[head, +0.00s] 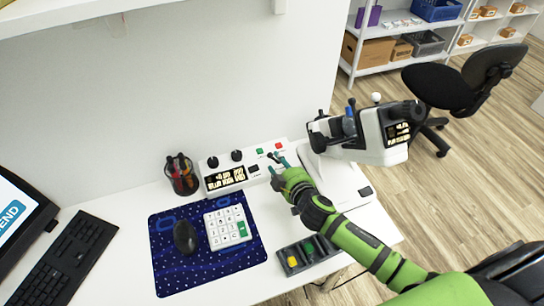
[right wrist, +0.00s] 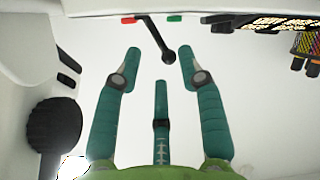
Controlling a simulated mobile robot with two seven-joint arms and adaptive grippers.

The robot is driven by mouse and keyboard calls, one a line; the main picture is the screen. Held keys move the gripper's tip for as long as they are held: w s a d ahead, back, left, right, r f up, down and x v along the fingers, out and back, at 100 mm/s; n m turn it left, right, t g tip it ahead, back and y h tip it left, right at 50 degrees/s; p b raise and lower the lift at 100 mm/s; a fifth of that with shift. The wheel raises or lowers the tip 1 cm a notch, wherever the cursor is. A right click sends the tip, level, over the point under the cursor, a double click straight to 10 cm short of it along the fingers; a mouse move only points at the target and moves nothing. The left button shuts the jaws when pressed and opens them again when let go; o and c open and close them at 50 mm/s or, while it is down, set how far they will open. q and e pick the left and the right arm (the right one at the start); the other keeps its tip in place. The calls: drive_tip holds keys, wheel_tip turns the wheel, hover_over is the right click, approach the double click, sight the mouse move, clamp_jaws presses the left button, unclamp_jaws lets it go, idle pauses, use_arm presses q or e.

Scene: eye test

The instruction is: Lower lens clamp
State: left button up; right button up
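A white lens instrument (head: 372,150) with a small display stands at the right of the desk; a black-tipped knob (head: 351,102) and a white-tipped knob (head: 376,97) rise from its top. I cannot tell which part is the lens clamp. A white control box (head: 213,163) lies along the wall. In the right wrist view, a black ball-ended lever (right wrist: 154,34) sticks out between its red and green buttons. My right gripper (head: 277,166) is at the box's right end. Its teal fingers (right wrist: 160,54) are spread, with the lever's ball between the two upper tips, apart from them. My left gripper is out of view.
A pen cup (head: 182,175) stands left of the box. A mouse (head: 184,237) and keypad (head: 227,228) lie on a blue mat (head: 170,277). A dark tray (head: 306,254) lies near the front edge. A black knob (right wrist: 54,125) is left of my fingers.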

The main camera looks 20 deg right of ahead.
sight(273, 158)
drive_tip(key=x, duration=0.4)
drive_tip(key=shift+w+f, duration=0.2)
drive_tip(key=shift+w, duration=0.35)
drive_tip(key=shift+w+f, duration=0.1)
drive_tip(key=shift+w, duration=0.1)
drive_tip(key=c, duration=0.7)
clamp_jaws()
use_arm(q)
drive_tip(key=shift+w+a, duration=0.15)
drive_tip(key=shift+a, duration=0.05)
use_arm(e)
drive_tip(key=shift+s, duration=0.1)
